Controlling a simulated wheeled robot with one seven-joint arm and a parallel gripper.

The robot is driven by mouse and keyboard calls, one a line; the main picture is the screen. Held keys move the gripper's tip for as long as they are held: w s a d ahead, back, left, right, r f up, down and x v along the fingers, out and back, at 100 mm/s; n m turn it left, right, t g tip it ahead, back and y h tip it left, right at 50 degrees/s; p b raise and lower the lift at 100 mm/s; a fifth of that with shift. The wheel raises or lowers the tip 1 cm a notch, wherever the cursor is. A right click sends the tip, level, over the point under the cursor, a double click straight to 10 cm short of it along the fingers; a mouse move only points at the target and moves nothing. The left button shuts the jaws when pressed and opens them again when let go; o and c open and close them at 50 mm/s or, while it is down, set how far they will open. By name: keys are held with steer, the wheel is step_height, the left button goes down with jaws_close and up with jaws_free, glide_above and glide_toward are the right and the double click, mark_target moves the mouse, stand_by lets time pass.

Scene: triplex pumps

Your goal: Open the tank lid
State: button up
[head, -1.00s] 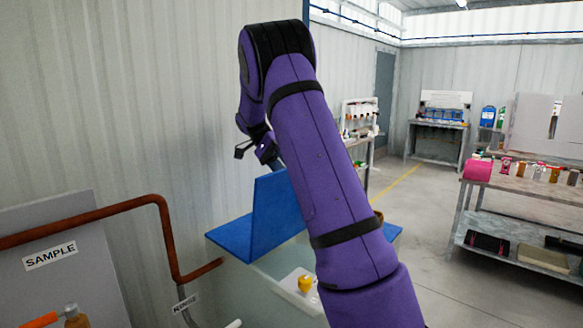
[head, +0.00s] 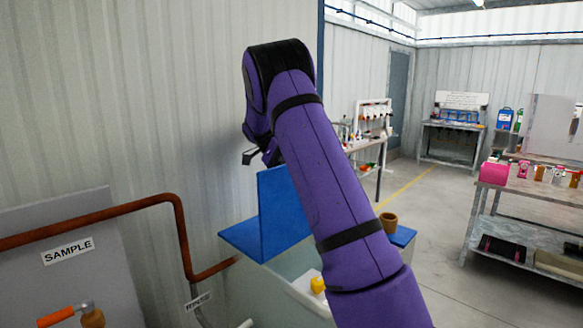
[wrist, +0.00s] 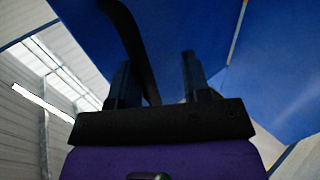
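The tank (head: 285,272) has pale, see-through walls and stands at the lower middle of the head view. Its blue lid panel (head: 278,215) stands upright, beside a flat blue panel (head: 240,238) on the tank top. My gripper (head: 258,158) is at the upper left edge of the upright panel, partly hidden by my purple arm. In the wrist view my gripper (wrist: 158,82) has its two black fingers apart. A dark curved bar, seemingly the lid handle (wrist: 130,35), runs down between them against the blue lid (wrist: 75,30). Contact with the fingers cannot be told.
A copper pipe (head: 180,225) and a panel marked SAMPLE (head: 68,251) stand at the left. A yellow object (head: 318,284) is in a white tray inside the tank. A brown pot (head: 388,222) stands behind my arm. Open floor (head: 440,225) lies right.

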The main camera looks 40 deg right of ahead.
steer(key=shift+d+r, duration=0.1)
steer(key=shift+r, duration=0.1)
steer(key=s+a+r, duration=0.2)
steer(key=s+a, duration=0.1)
steer(key=s, duration=0.4)
steer(key=s+a+r, duration=0.2)
steer(key=s+a, duration=0.1)
steer(key=s, duration=0.4)
steer(key=shift+s+a+r, duration=0.3)
steer(key=shift+s+r, duration=0.05)
